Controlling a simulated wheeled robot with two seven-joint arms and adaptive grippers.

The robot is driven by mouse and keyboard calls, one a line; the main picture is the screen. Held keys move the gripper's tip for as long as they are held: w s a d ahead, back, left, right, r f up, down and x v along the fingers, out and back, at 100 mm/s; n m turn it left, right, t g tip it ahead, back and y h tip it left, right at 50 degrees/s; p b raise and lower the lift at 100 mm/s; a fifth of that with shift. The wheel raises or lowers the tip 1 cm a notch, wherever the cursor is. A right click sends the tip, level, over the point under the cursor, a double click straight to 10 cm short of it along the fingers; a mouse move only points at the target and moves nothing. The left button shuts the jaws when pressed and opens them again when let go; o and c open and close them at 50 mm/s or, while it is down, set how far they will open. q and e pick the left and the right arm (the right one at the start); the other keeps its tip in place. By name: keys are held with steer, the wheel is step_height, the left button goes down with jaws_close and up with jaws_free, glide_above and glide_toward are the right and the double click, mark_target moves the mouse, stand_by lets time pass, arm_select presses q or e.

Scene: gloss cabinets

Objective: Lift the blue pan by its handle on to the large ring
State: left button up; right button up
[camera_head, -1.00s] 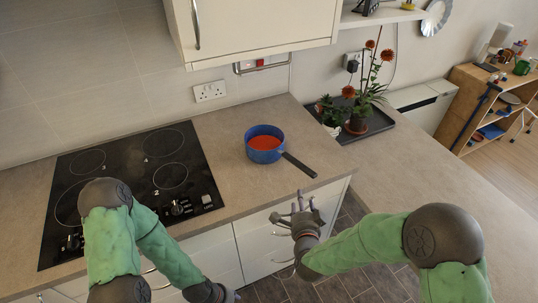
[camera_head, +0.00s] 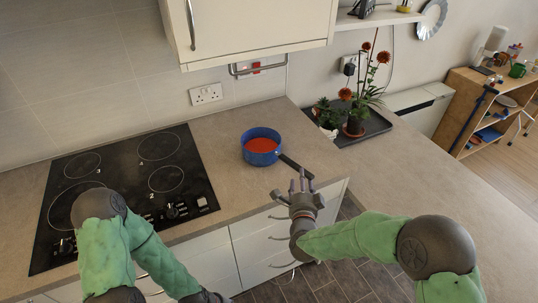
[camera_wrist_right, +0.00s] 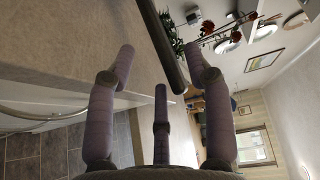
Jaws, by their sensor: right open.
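The blue pan (camera_head: 262,157) with red contents stands upright on the worktop, right of the black hob (camera_head: 120,228). Its dark handle (camera_head: 294,167) points toward the front right, near the counter edge. The hob's largest-looking ring (camera_head: 51,212) is at front left, partly hidden by my left arm. My right gripper (camera_head: 302,184) is open at the handle's outer end, by the counter edge. In the right wrist view the handle (camera_wrist_right: 161,42) runs between the spread fingers (camera_wrist_right: 164,75), with no visible grip. My left gripper (camera_head: 207,297) is low at the bottom edge, its fingers unclear.
Potted plants (camera_head: 352,122) stand on a dark tray (camera_head: 376,127) right of the pan. A wall cabinet (camera_head: 250,30) hangs above the worktop. Drawers with bar handles (camera_head: 285,237) lie below the counter edge. The worktop between hob and pan is clear.

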steer(key=w, duration=0.2)
steer(key=w+d, duration=0.1)
steer(key=w, duration=0.1)
steer(key=shift+f+b, duration=0.15)
steer(key=shift+b, duration=0.25)
jaws_close()
steer(key=shift+r, duration=0.25)
steer(key=shift+r, duration=0.1)
